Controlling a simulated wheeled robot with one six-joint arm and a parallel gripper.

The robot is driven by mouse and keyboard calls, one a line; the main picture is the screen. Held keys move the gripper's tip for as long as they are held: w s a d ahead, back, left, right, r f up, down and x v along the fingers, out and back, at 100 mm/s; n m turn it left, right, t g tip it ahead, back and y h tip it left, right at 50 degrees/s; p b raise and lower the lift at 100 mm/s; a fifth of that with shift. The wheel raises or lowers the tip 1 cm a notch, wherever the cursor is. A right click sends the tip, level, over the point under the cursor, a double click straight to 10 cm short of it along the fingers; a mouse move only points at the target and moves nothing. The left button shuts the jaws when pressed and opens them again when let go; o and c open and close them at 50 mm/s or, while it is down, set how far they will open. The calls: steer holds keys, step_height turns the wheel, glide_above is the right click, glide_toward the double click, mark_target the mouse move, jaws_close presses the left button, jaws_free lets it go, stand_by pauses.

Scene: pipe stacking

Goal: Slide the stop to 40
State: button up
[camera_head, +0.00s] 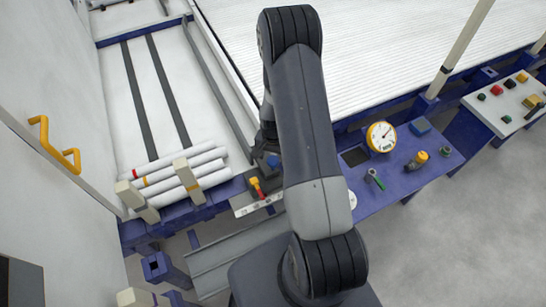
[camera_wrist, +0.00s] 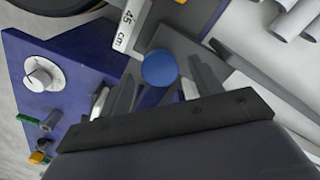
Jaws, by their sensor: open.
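A scale strip (camera_head: 244,209) runs along the front edge of the blue bench, partly hidden behind my arm. In the wrist view the scale (camera_wrist: 125,28) shows the mark "45 cm". A dark block with a round blue knob (camera_wrist: 160,68), apparently the stop, sits beside the scale; its blue part (camera_head: 273,161) shows beside my arm in the head view. My gripper (camera_wrist: 163,88) is open, its two grey fingers spread on either side of the knob. Whether they touch it cannot be told. In the head view my arm hides most of the gripper.
A red-and-yellow lever (camera_head: 257,188) stands by the scale. White pipes (camera_head: 180,176) lie in a rack at left. A button panel (camera_head: 508,103) stands at right.

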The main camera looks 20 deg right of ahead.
step_height(320, 180, up, 10)
stand_by(0.4)
step_height(320, 180, down, 11)
steer(key=shift+r, duration=0.15)
steer(key=shift+d+p, duration=0.4)
steer(key=shift+d, duration=0.4)
